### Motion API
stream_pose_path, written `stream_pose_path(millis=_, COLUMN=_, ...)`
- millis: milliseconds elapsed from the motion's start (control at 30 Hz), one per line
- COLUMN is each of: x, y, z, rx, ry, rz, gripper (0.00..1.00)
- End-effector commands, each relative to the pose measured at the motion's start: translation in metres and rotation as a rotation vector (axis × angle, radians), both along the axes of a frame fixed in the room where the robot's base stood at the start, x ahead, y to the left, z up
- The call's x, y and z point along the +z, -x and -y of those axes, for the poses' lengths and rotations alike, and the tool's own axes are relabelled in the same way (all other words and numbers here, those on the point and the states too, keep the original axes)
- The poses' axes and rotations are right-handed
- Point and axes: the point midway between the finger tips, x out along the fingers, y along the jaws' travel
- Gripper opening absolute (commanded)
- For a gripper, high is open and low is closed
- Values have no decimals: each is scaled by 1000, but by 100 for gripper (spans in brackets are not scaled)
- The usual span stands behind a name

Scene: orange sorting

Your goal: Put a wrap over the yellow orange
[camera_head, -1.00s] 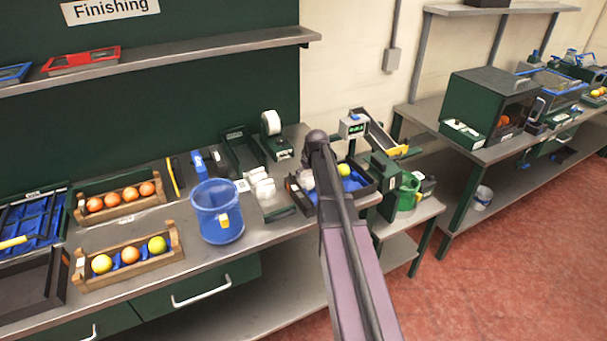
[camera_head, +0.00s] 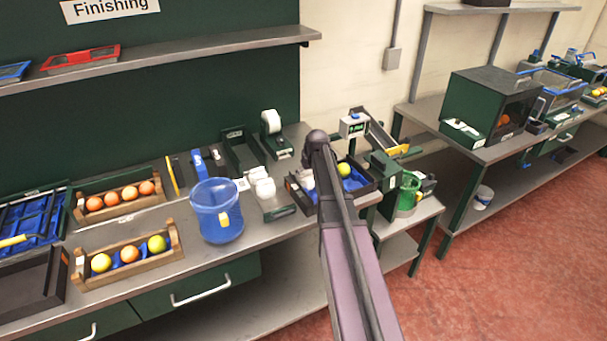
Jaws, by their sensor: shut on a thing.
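My arm reaches up from the lower middle and bends at a dark joint; my gripper is hidden behind it. A black tray with a blue lining (camera_head: 361,186) lies behind the arm on the bench's right end. A yellow-green fruit (camera_head: 344,170) sits in it, just right of the arm. A small whitish thing (camera_head: 307,180) shows at the arm's left edge by the tray; I cannot tell if it is a wrap. White rounded items (camera_head: 264,187), possibly wraps, lie left of the tray.
The front crate also holds an orange fruit (camera_head: 129,254) and a yellow-green one (camera_head: 157,244). A rear crate (camera_head: 117,207) holds several oranges. A blue bucket (camera_head: 218,212) stands between the crates and the tray. A scale display (camera_head: 353,126) rises behind the tray.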

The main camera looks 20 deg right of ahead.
Motion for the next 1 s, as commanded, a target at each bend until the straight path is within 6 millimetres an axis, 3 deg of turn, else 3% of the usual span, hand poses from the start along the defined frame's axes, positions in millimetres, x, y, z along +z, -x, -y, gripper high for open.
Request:
stream_pose_path(millis=367, x=-2, y=0, z=0, rx=0, ry=0, rz=0, gripper=63)
stream_pose_path(millis=400, x=-2, y=0, z=0, rx=0, ry=0, rz=0, gripper=93)
stream_pose_path(millis=433, x=-2, y=0, z=0, rx=0, ry=0, rz=0, gripper=100)
stream_pose_path(millis=1000, x=-2, y=0, z=0, rx=0, ry=0, rz=0, gripper=100)
